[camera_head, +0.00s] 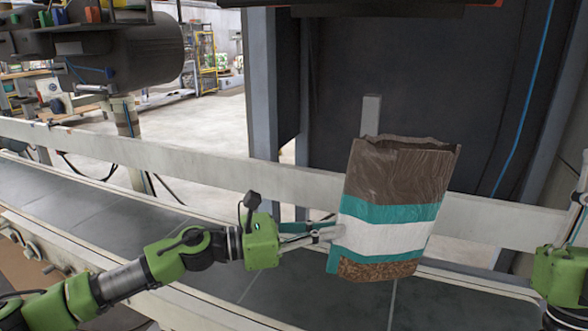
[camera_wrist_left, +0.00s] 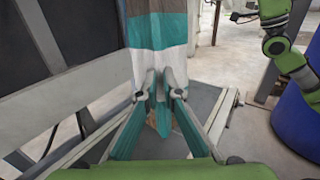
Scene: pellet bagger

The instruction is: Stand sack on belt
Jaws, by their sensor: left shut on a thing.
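The sack (camera_head: 392,205) is brown with teal and white bands and has a crumpled top edge. It is upright with a slight tilt, over the belt (camera_head: 250,272). I cannot tell whether its bottom touches the belt. My left gripper (camera_head: 328,233) is shut on the sack's left side edge, at the white band. In the left wrist view the sack (camera_wrist_left: 160,40) rises from between the fingertips (camera_wrist_left: 160,92), and its lower part is mostly hidden by the fingers. My right gripper (camera_head: 572,235) is partly in view at the right edge, apart from the sack; its fingers are cut off.
A pale guard rail (camera_head: 200,168) runs along the belt's far side, behind the sack. A dark machine (camera_head: 410,85) with grey posts stands beyond it. The belt left of the sack is clear. A blue drum (camera_wrist_left: 298,115) stands at right in the left wrist view.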

